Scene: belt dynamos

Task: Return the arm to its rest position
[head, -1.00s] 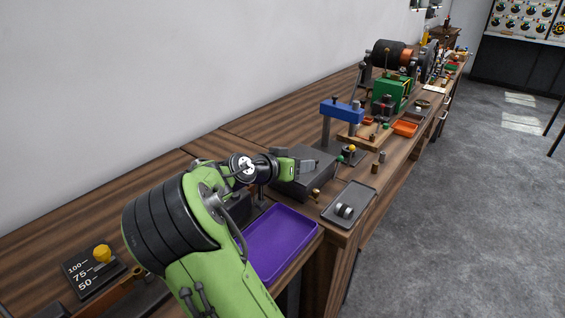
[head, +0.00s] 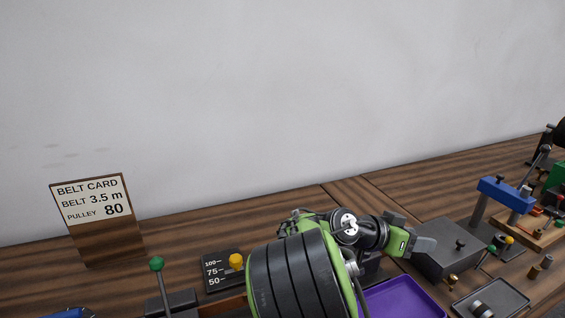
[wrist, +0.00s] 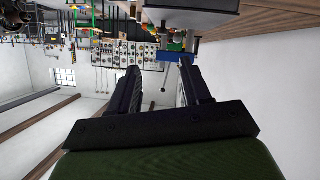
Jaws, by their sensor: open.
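My green and black arm shows at the bottom middle of the head view, folded over the bench. My gripper (head: 422,244) points right, beside a dark grey box (head: 445,262) with a small knob on top. In the wrist view my gripper (wrist: 158,84) has its two dark fingers apart, with nothing between them. The wrist picture is turned over, with the bench edge at its top. Whether the gripper touches the box cannot be told.
A purple tray (head: 405,297) lies below the gripper. A grey tray (head: 497,298) with a small roller and a blue-topped stand (head: 505,193) are to the right. At left are a belt card (head: 92,205), a green-knobbed lever (head: 157,265) and a yellow-knobbed scale plate (head: 222,270).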

